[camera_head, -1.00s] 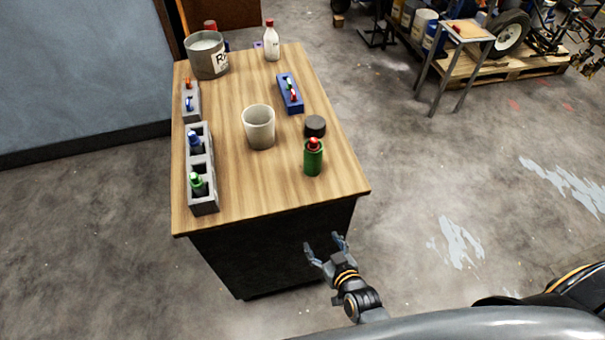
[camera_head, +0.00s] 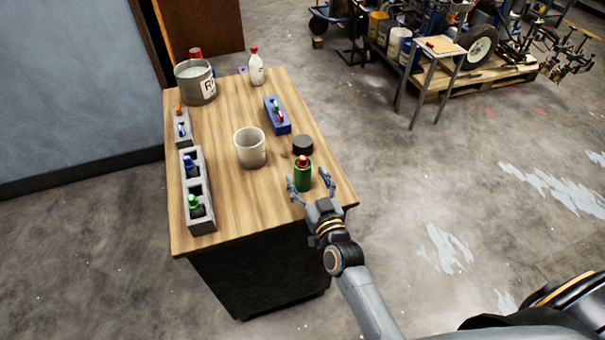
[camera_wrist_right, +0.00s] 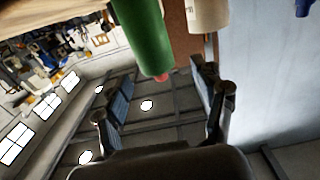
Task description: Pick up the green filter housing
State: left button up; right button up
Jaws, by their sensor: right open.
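The green filter housing (camera_head: 303,178) is a green cylinder with a red top, standing upright near the front right corner of the wooden table. My right gripper (camera_head: 309,186) is open, with one finger on each side of the housing in the head view. In the right wrist view the green housing (camera_wrist_right: 146,38) hangs at the top of the picture, ahead of the open fingers (camera_wrist_right: 160,95). I cannot tell whether a finger touches it. My left gripper is not in view.
A black round cap (camera_head: 303,145) sits just behind the housing, and a beige cup (camera_head: 250,149) stands to its left. Grey holders (camera_head: 201,218) with small bottles line the table's left edge. A blue block (camera_head: 278,118) lies further back. The table's front middle is clear.

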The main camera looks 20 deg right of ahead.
aim_at(306, 171)
jog(key=shift+w+r, duration=0.1)
jog(key=shift+w, duration=0.3)
jog(key=w+p, duration=0.1)
jog(key=w, duration=0.2)
jog(key=shift+w+d, duration=0.15)
jog(key=shift+w, duration=0.2)
jog(key=shift+w+f, duration=0.2)
jog(key=shift+w, duration=0.25)
jog(key=shift+s, duration=0.1)
jog(key=c, duration=1.4)
jog(key=shift+r, duration=0.15)
grip_shut()
jog(key=shift+p, duration=0.3)
